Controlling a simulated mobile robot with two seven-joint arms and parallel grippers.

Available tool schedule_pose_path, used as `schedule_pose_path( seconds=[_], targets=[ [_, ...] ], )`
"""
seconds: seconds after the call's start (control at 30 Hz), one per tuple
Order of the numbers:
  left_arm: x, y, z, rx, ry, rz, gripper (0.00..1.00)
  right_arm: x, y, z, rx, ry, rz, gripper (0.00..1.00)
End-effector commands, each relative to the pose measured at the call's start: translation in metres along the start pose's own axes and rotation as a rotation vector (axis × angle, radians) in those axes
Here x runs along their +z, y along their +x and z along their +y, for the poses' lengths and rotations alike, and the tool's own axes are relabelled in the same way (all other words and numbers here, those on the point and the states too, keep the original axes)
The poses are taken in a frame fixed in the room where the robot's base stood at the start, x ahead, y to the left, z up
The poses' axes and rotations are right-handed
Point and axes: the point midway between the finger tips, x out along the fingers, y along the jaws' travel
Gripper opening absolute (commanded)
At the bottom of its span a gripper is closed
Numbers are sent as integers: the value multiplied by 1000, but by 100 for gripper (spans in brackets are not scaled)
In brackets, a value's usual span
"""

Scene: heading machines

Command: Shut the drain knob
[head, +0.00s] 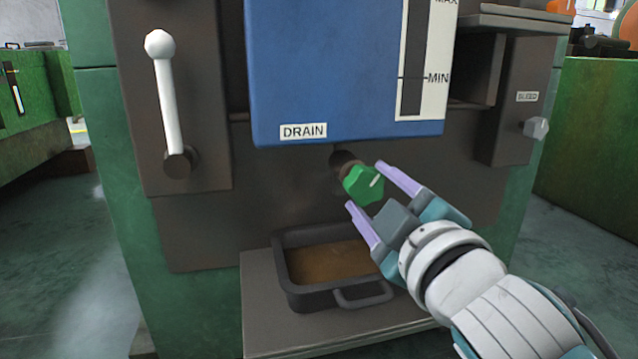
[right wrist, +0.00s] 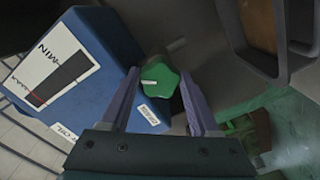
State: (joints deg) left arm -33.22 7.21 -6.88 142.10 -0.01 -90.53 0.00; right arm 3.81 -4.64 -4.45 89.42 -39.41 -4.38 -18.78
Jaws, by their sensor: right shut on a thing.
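The drain knob (head: 363,185) is green and lobed, with a pale mark on its face. It sits on a short stem below the blue tank's DRAIN label (head: 303,131). My right gripper (head: 374,187) has its purple fingers on either side of the knob and is shut on it. In the right wrist view the knob (right wrist: 159,82) shows between the two fingertips (right wrist: 160,90). Part of the stem is hidden behind the knob. My left gripper is not in view.
A dark tray (head: 290,292) with brown contents stands on a shelf below the knob. The blue tank (head: 330,70) hangs above. A white lever (head: 167,100) is at left. A grey BLEED knob (head: 536,127) is at right.

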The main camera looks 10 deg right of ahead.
Motion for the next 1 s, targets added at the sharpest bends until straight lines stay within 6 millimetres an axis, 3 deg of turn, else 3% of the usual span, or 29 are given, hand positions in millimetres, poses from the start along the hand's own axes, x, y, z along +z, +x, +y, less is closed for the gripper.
schedule_pose_path(
  seconds=[0.5,1.0],
  targets=[
    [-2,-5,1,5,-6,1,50,0,0,2,0,-450,0,6],
    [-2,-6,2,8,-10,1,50,-1,0,2,0,-640,0,6]
  ],
)
